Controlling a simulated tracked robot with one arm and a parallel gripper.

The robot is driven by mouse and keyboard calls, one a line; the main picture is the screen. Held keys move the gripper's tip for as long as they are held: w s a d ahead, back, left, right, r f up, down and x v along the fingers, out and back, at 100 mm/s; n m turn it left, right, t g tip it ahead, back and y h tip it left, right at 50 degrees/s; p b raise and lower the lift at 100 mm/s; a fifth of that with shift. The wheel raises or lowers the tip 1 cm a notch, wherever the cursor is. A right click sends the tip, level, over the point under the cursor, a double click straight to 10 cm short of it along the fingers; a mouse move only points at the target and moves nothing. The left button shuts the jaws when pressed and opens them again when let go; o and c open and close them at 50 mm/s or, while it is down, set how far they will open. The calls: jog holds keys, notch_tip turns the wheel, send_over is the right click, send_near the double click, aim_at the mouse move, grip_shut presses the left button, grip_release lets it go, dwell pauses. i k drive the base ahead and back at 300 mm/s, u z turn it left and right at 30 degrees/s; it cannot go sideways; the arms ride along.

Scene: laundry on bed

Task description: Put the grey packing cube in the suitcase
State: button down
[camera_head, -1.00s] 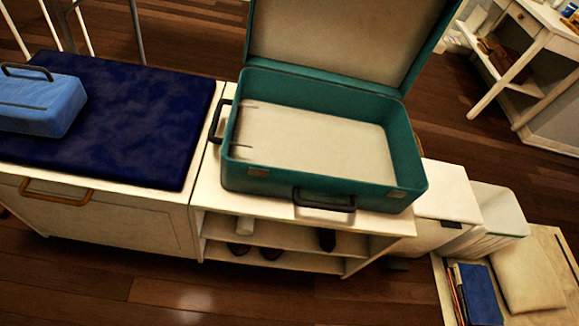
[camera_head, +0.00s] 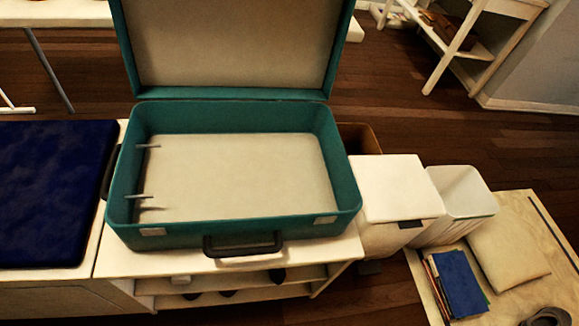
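The teal suitcase (camera_head: 300,226) stands open on a white shelf bench, its lid (camera_head: 232,45) raised at the back. Its pale inside floor (camera_head: 235,175) is bare, apart from two thin grey bars at the left wall. A dark handle (camera_head: 243,245) is on its front. No grey packing cube is in view. My gripper does not show in this view.
A dark blue cushion (camera_head: 50,190) lies left of the suitcase, clear where it shows. To the right are a white lidded bin (camera_head: 395,190), an open white bin (camera_head: 462,192) and a low table (camera_head: 520,215) with a blue book (camera_head: 460,283).

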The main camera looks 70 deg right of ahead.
aim_at(239, 185)
jog(key=z, duration=0.6)
jog(key=i, duration=1)
